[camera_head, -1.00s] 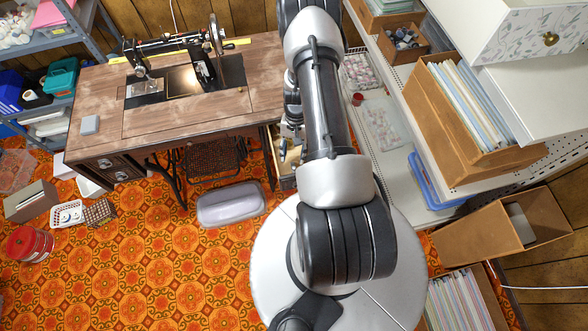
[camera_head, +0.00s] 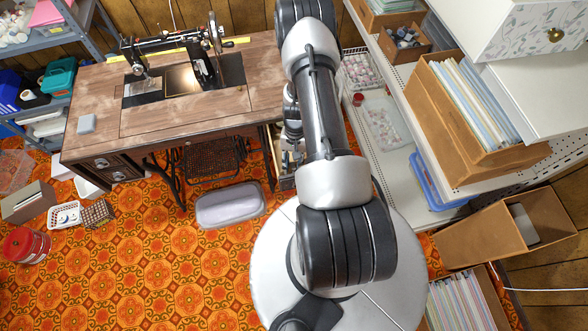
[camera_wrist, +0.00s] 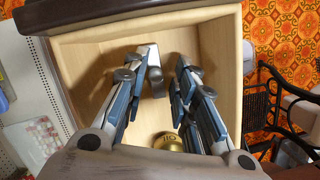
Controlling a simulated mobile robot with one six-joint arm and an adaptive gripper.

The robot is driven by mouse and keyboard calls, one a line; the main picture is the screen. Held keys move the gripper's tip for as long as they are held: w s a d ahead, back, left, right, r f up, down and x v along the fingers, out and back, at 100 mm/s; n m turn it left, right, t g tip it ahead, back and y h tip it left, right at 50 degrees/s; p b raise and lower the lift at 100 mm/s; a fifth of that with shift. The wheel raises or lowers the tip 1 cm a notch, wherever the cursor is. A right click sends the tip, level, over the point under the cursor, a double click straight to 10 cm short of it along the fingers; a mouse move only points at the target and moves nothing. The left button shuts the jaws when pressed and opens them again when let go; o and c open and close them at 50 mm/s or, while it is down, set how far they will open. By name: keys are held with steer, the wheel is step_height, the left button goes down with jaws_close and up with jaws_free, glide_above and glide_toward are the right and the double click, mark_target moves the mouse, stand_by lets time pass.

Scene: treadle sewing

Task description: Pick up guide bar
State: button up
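A small grey metal piece (camera_wrist: 156,80), which looks like the guide bar, lies in an open wooden drawer (camera_wrist: 221,62) in the wrist view. My gripper (camera_wrist: 164,62) is open over the drawer, its two blue-grey fingers apart. The metal piece shows between the fingers, close to the left one; I cannot tell whether they touch. A round brass-coloured oil tin (camera_wrist: 168,142) is in the drawer, nearer the gripper's base. In the head view the drawer is at the right end of the sewing table (camera_head: 215,118), and my arm hides most of it.
The sewing machine (camera_head: 205,62) stands on the table. A white shelf unit (camera_head: 396,160) with boxes is close on the right of my arm. A grey oval case (camera_head: 230,205) is on the orange floor. The drawer walls surround the fingers closely.

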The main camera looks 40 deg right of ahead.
jaws_close()
